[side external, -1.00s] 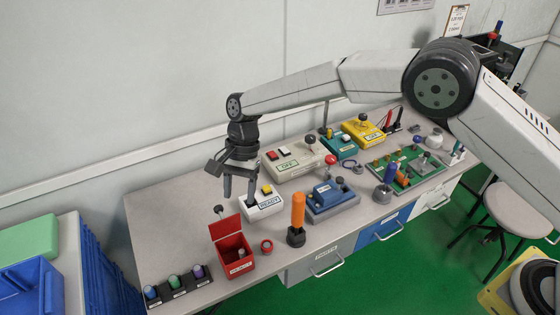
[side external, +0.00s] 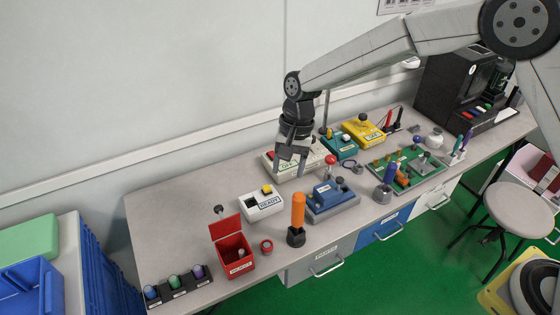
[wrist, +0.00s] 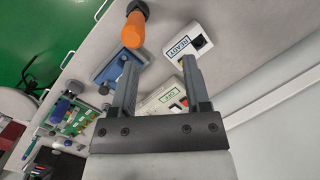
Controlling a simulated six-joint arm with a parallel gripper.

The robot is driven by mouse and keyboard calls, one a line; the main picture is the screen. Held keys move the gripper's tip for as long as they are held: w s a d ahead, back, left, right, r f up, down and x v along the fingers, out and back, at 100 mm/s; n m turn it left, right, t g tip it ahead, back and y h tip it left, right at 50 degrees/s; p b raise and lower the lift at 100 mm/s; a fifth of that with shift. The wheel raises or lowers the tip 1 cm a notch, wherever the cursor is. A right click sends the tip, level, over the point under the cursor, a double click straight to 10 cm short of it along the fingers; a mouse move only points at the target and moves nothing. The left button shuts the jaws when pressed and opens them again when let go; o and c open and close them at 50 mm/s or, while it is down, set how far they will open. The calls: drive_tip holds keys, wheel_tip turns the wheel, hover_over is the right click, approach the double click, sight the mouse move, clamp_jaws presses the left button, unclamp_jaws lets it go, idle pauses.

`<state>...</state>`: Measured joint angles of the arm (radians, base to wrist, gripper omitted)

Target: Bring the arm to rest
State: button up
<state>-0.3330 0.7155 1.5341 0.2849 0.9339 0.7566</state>
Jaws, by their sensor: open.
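My gripper (side external: 291,168) is open and empty, pointing down above the grey bench (side external: 165,220). In the side view its fingers overlap the pale box labelled OFF (side external: 313,163), which they partly hide. In the wrist view my gripper (wrist: 159,62) shows its two fingers apart with nothing between them. The white READY box (side external: 262,206), with a yellow button, lies in front and to the left of my gripper. It also shows in the wrist view (wrist: 178,48). The blue device (side external: 332,197) and the upright orange handle (side external: 298,210) stand in front of my gripper.
An open red box (side external: 233,250) holds a small part; a red ring (side external: 267,246) lies beside it. Coloured cylinders stand in a black rack (side external: 178,291). A yellow box (side external: 362,134), teal box (side external: 341,146) and green board (side external: 408,172) fill the right.

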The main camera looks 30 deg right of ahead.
drive_tip(key=s+d+r+n+t+h, duration=0.1)
drive_tip(key=s+d+n, duration=0.5)
drive_tip(key=s+d, duration=1.3)
drive_tip(key=d+t+h, duration=0.1)
drive_tip(key=t, duration=0.1)
drive_tip(key=shift+d+r+n+t, duration=0.25)
drive_tip(key=shift+r+n+t, duration=0.05)
drive_tip(key=shift+r+n, duration=0.1)
